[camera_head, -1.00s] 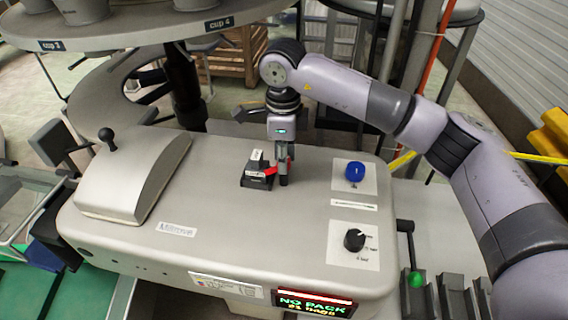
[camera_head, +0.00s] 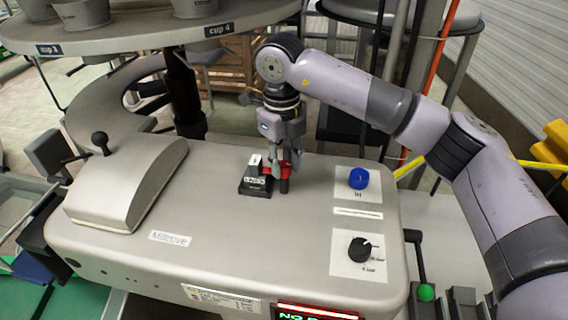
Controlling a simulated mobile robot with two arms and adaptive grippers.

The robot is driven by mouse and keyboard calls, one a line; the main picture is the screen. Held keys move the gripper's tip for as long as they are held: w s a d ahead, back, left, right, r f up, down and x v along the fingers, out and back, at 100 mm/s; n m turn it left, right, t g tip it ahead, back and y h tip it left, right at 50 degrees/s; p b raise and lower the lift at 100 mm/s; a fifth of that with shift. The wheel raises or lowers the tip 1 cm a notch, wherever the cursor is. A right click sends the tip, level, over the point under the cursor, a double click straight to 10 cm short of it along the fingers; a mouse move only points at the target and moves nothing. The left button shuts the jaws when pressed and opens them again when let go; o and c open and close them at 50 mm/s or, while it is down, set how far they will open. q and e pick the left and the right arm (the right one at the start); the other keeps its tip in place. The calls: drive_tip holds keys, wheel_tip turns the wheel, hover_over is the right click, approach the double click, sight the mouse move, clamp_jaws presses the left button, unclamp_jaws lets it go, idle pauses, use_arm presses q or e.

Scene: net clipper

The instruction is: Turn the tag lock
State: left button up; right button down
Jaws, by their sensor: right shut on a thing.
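The tag lock seems to be the small black block with a white label and a red part (camera_head: 256,183) on top of the grey machine (camera_head: 215,225). My right gripper (camera_head: 286,178) points down at the right side of this block. It is shut on the red part, which shows only partly between and beside the fingers. The fingers hide the rest of the red part. My left gripper is not in view.
A blue knob (camera_head: 358,179) and a black dial (camera_head: 360,249) sit on white plates to the right. A curved cover with a black ball handle (camera_head: 100,138) is at the left. A round cup table (camera_head: 130,38) overhangs the back. The machine top in front is clear.

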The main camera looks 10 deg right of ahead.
sight(282, 164)
drive_tip(key=shift+f, duration=0.2)
idle(0.4)
drive_tip(key=c, duration=1.3)
unclamp_jaws()
drive_tip(key=shift+r, duration=0.1)
wheel_tip(282, 164, up, 12)
drive_tip(key=shift+a, duration=0.2)
